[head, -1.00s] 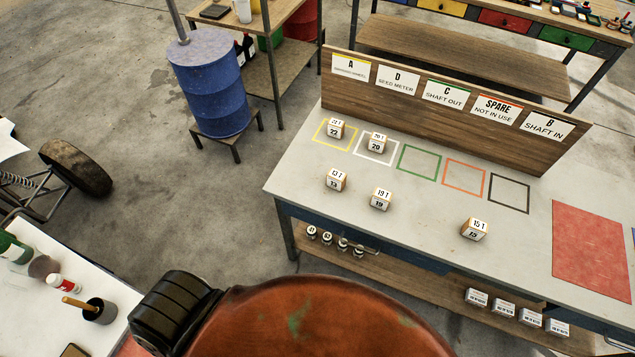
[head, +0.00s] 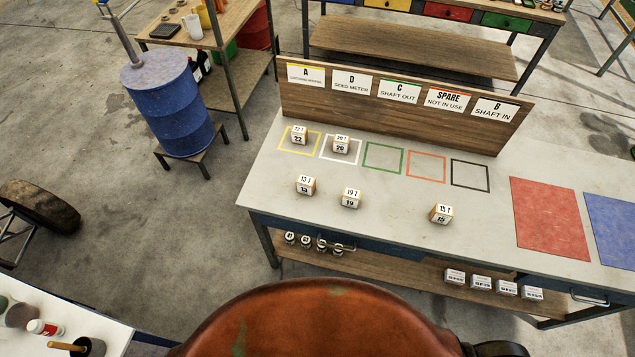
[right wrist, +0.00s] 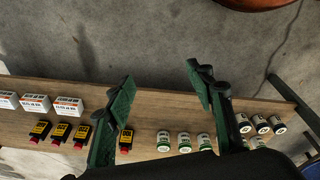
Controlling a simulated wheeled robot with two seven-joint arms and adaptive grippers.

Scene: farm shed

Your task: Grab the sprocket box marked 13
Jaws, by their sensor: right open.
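The sprocket box marked 13 (head: 305,185) stands on the grey workbench top (head: 400,210), in front of the yellow and white outlines. The box marked 19 (head: 350,198) is just to its right, and the box marked 15 (head: 441,214) is farther right. The box marked 22 (head: 299,136) is in the yellow outline and the box marked 20 (head: 341,145) in the white one. My right gripper (right wrist: 162,90) shows only in the right wrist view, open and empty above a wooden shelf, with no numbered sprocket box in sight there. My left gripper is not in view.
A label board (head: 390,110) stands along the bench's back edge. Red (head: 550,215) and blue mats lie at the bench's right. The lower shelf (right wrist: 150,102) holds white boxes, dark red-capped bottles and several small jars.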

